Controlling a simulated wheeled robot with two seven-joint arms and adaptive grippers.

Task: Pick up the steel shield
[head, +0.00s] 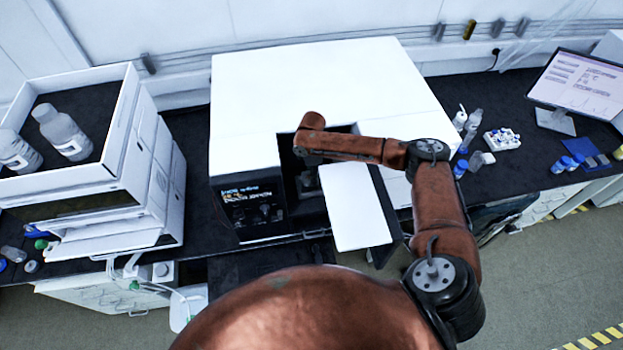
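One brown-orange arm of mine, seemingly the right, rises from the bottom of the head view, bends at the right and reaches left to the dark opening of a large white instrument (300,85). Its wrist end covers the upper part of that opening. Below the wrist, a small grey shape shows dimly in the opening; I cannot tell whether it is my gripper or a part inside. My fingertips cannot be made out. The other arm is not in view. I cannot clearly identify the steel shield; it may be hidden by the wrist or the dark interior.
A white door (354,208) stands open beside the opening, close under my forearm. A display panel (252,207) is left of the opening. Stacked white modules with bottles (62,132) stand at left. Small bottles, a vial rack (502,140) and a monitor (582,82) are at right.

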